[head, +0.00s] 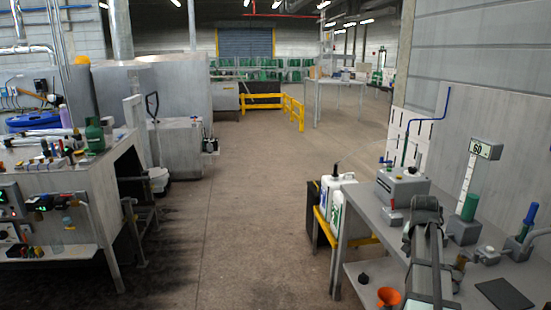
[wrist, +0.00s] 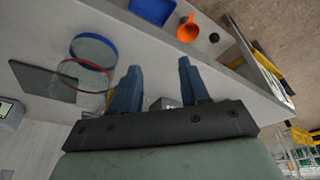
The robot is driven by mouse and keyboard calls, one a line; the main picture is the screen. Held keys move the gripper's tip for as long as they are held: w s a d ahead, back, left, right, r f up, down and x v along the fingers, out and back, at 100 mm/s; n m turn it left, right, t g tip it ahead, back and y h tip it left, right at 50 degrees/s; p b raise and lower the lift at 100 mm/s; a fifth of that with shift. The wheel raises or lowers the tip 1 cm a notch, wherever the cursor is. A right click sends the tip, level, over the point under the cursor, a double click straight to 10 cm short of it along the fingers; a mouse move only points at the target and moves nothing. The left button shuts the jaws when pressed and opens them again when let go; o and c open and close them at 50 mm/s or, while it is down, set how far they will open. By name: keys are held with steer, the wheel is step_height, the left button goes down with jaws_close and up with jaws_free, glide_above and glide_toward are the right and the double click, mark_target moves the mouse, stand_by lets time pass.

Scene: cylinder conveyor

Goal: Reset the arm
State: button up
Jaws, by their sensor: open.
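My gripper (wrist: 160,78) shows in the wrist view with its two blue fingers spread apart and nothing between them. It is over or beside the grey workbench; its height above the surface is hard to judge. I cannot make out my gripper in the head view. A green cylinder (head: 469,207) stands upright beside a scale marked 60.
The central floor (head: 240,220) is clear.

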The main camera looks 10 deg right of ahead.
steer(key=s+a+f+n+g+y, duration=0.1)
steer(key=a+f+n, duration=0.3)
steer(key=a+f, duration=0.95)
steer(key=s+a+f+n+y, duration=0.1)
steer(key=a+f+n, duration=0.2)
steer(key=a+f, duration=1.05)
steer(key=s+a+f+n+g, duration=0.1)
steer(key=s+a+f, duration=0.15)
steer(key=a, duration=0.35)
steer(key=s+a+f+n, duration=0.2)
steer(key=s+a, duration=0.2)
steer(key=a, duration=0.2)
steer(key=s+f+g, duration=0.3)
steer(key=s+f, duration=0.7)
steer(key=s, duration=0.4)
steer(key=s+f+g, duration=0.3)
steer(key=s+f, duration=0.7)
steer(key=s, duration=0.5)
steer(key=shift+s+d+f+g+y, duration=0.15)
steer(key=shift+s+f+g+y, duration=0.1)
steer(key=shift+g+y, duration=0.15)
